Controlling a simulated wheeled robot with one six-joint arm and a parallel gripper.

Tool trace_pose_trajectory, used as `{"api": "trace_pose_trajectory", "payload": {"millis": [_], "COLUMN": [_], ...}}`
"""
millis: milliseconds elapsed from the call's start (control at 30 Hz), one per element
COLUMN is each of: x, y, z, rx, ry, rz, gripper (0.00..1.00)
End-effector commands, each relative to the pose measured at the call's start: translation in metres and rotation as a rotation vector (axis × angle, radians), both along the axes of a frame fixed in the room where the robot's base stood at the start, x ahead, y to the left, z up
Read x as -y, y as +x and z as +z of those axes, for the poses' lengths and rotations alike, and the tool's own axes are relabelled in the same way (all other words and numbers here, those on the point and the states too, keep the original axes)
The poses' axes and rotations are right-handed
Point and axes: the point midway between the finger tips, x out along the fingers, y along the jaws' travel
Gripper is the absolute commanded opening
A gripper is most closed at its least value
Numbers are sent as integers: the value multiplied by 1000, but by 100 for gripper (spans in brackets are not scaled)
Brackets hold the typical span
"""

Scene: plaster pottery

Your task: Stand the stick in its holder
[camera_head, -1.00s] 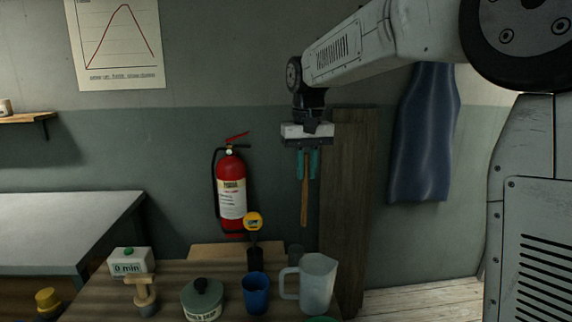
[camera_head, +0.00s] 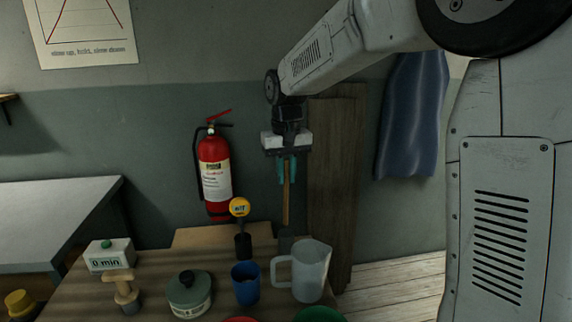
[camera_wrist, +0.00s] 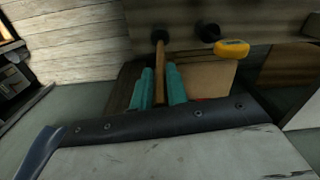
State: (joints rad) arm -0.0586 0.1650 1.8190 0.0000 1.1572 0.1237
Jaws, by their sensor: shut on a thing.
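My gripper (camera_head: 286,180) has teal fingers and points down, shut on a thin wooden stick (camera_head: 286,208) that hangs upright. In the head view the stick's lower end is above the back of the brown table, behind the clear jug. In the wrist view my gripper (camera_wrist: 161,88) grips the stick (camera_wrist: 161,62), and its far end lines up with a round dark holder (camera_wrist: 160,36). I cannot tell whether the end touches or enters it. In the head view the jug seems to hide most of that holder.
A black stand (camera_head: 243,246) with a yellow-headed tool (camera_head: 239,207) is left of the stick. A clear jug (camera_head: 311,270), blue cup (camera_head: 246,284), lidded pot (camera_head: 189,296), wooden-handled tool (camera_head: 122,285) and timer (camera_head: 108,255) stand on the table. A fire extinguisher (camera_head: 214,175) hangs behind.

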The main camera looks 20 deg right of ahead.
Motion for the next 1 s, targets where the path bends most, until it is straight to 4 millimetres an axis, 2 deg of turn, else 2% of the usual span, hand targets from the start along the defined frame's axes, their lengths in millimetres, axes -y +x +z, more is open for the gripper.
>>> {"api": "trace_pose_trajectory", "payload": {"millis": [700, 1000], "x": [1, 1], "y": [0, 0], "z": [-57, -67], "rx": [-1, 0], "ry": [0, 0], "rz": [-1, -1], "gripper": [0, 0]}}
